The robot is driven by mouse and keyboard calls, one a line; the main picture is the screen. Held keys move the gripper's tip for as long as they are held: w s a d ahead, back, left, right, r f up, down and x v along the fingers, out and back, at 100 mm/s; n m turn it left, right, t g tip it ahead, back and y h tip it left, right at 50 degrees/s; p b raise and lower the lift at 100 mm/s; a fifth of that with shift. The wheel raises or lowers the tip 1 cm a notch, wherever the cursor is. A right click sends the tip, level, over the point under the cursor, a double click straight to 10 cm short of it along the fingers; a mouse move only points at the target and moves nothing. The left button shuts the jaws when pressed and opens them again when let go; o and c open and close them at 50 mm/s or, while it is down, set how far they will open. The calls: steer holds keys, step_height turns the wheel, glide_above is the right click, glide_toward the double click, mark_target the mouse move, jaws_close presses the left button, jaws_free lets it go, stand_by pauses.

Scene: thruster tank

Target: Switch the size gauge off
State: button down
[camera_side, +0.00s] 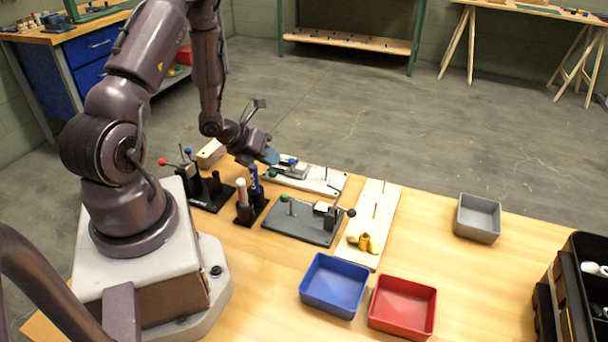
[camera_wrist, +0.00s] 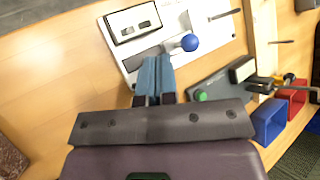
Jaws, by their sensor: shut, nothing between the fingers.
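No label that I can read names the size gauge, so I cannot tell for certain which fixture it is. A white plate (camera_side: 327,181) lies nearest my gripper, with a pale block, a blue ball knob (camera_side: 292,161) and an upright pin. In the wrist view the block (camera_wrist: 133,24) has dark windows on top, and the blue ball (camera_wrist: 190,43) stands beside a grey slot. My gripper (camera_side: 271,156) has its blue fingers shut and empty. In the wrist view the fingertips (camera_wrist: 157,60) are over the plate's near edge, left of the blue ball; contact is unclear.
A dark plate (camera_side: 300,226) with a green ball (camera_side: 284,198) and black-knobbed lever lies nearby. Beyond it are a wooden board (camera_side: 382,203) with yellow pieces, a blue bin (camera_side: 334,285), a red bin (camera_side: 402,305) and a grey bin (camera_side: 478,218). Dark holders (camera_side: 211,194) stand left.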

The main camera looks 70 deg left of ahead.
mark_target(271, 171)
steer(key=shift+f, duration=0.1)
steer(key=shift+f, duration=0.35)
steer(key=shift+f, duration=0.2)
stand_by(0.4)
steer(key=shift+r, duration=0.7)
step_height(271, 171, up, 6)
stand_by(0.6)
